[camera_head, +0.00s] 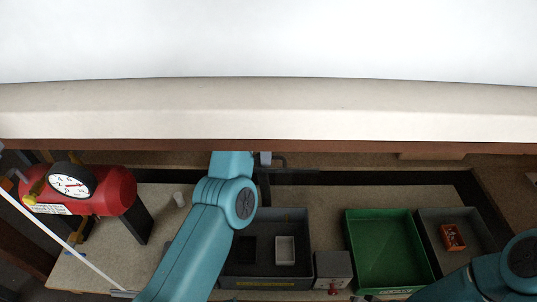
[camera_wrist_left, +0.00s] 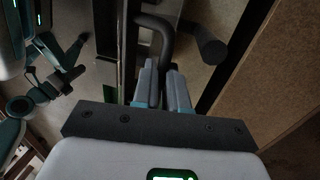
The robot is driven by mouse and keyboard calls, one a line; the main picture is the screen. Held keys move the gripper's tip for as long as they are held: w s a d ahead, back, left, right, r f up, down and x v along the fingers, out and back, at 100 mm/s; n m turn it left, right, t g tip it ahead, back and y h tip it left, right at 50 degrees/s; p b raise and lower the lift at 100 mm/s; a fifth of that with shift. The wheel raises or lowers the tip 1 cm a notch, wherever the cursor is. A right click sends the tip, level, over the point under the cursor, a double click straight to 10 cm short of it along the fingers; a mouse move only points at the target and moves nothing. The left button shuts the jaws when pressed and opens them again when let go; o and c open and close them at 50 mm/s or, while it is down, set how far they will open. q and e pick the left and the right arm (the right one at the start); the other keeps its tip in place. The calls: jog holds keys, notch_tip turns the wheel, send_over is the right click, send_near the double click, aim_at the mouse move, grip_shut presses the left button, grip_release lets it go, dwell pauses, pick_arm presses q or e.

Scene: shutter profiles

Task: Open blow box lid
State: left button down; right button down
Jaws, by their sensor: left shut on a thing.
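My left gripper (camera_wrist_left: 163,72) shows in the left wrist view with its two grey fingers around a dark curved bar handle (camera_wrist_left: 157,30), shut on it. In the head view my teal left arm reaches up from the bottom to a dark handle and bar (camera_head: 264,185) below the long cream panel; the fingers are mostly hidden there. I cannot tell clearly which surface is the blow box lid. My right arm enters at the lower right of the head view; its gripper is out of frame.
A red tank with a gauge (camera_head: 110,190) stands at the left. A dark grey bin (camera_head: 298,222), a green bin (camera_head: 385,240) and a grey bin with an orange item (camera_head: 453,236) stand on the bench. A wide cream panel (camera_head: 270,110) spans the head view.

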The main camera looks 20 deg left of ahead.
pick_arm(q)
jog(key=shift+w+d+r, duration=0.1)
jog(key=shift+w, duration=0.2)
dwell(0.4)
jog(key=c, duration=1.2)
grip_release()
jog(key=shift+o, duration=0.2)
jog(key=shift+s, duration=0.1)
